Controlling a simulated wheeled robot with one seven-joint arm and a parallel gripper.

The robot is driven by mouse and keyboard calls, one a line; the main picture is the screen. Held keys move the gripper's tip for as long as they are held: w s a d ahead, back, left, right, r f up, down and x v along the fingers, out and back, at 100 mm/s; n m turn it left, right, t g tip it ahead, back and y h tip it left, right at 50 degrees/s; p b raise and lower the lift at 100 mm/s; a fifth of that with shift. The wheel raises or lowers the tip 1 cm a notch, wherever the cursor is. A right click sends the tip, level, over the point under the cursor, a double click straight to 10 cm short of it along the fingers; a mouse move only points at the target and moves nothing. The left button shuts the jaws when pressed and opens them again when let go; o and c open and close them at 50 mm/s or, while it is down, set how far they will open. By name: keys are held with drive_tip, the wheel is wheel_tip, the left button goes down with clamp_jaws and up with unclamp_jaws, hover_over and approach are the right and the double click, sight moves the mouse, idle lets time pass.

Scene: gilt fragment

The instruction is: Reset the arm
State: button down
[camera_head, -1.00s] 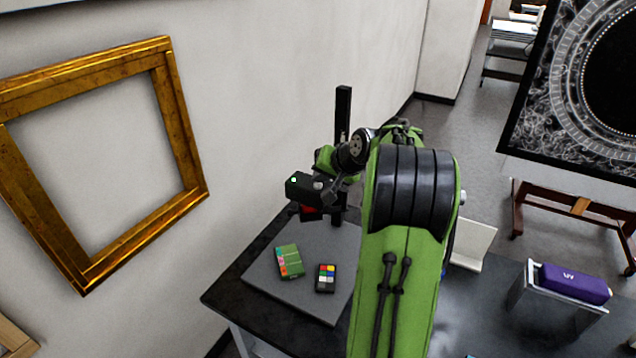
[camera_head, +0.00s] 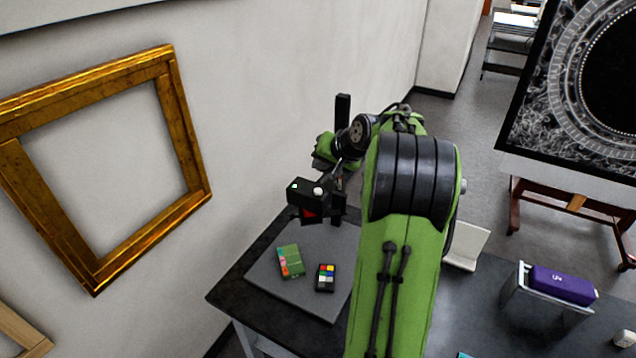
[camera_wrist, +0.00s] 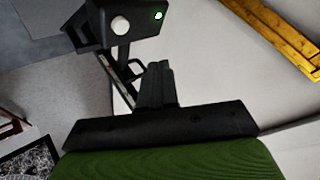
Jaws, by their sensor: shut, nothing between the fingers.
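My green and black arm reaches forward over the dark table in the head view. My gripper (camera_head: 338,178) is small and partly hidden there, beside the black post (camera_head: 343,112) and just behind the black box-shaped device head (camera_head: 306,193). In the wrist view, the fingers of my gripper (camera_wrist: 156,70) are together, with nothing between them. The device head (camera_wrist: 120,22), with a white knob and a green light, shows close beyond the fingertips. I cannot tell whether they touch.
A grey board (camera_head: 300,300) on the table (camera_head: 226,298) bears a green colour card (camera_head: 290,261) and a small colour chart (camera_head: 325,277). A gilt frame (camera_head: 190,165) is at the left. A purple box (camera_head: 562,285) on a stand and an easel artwork (camera_head: 530,125) are at the right.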

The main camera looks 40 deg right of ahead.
drive_tip(key=shift+r, duration=0.15)
idle(0.3)
drive_tip(key=s+a+n+g+b, duration=0.1)
drive_tip(key=s+a+n+b, duration=0.2)
drive_tip(key=a, duration=0.9)
drive_tip(key=s+a+n+g+b, duration=0.1)
drive_tip(key=s+a+n+b, duration=0.3)
drive_tip(key=a, duration=0.7)
drive_tip(key=s+a+f+n, duration=0.1)
drive_tip(key=s+a+f, duration=0.2)
drive_tip(key=s, duration=0.6)
drive_tip(key=s+a+f+n+g, duration=0.1)
drive_tip(key=s+a+f+n, duration=0.1)
drive_tip(key=s, duration=0.7)
drive_tip(key=shift+a+f+g+y, duration=0.35)
drive_tip(key=shift+a+f, duration=0.25)
drive_tip(key=shift+a, duration=0.6)
drive_tip(key=shift+s, duration=0.1)
